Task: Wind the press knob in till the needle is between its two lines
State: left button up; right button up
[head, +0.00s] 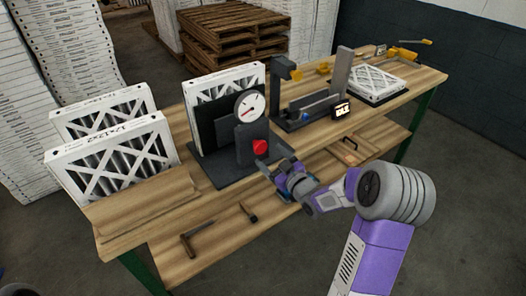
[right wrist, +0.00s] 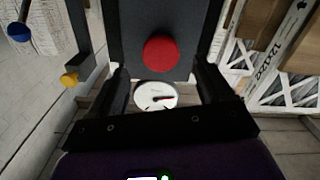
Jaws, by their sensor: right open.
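The press (head: 250,140) is a dark grey block on a dark base plate, with a white-framed filter behind it. Its red knob (head: 260,147) is on the front face, below a round white gauge (head: 250,105). The dial has red on it; the needle is too small to place against its lines. My right gripper (head: 273,172) is open and empty, just in front of and below the knob. In the right wrist view the knob (right wrist: 161,53) lies ahead between the open fingers, not gripped, and the gauge (right wrist: 156,97) shows below it. My left gripper is not in view.
Two filters (head: 110,150) stand at the table's left end beside cardboard (head: 140,205). A dark stand (head: 285,95) with an "IDLE" display (head: 341,111) is right of the press. Another filter (head: 372,84) lies farther right. Tools (head: 198,236) lie on the lower shelf.

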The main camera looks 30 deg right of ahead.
aim_at(262, 149)
jog(key=w, duration=0.5)
jog(key=shift+a, duration=0.25)
jog(key=c, duration=1)
jog(key=shift+f+m, duration=0.1)
jog(key=shift+m, duration=0.2)
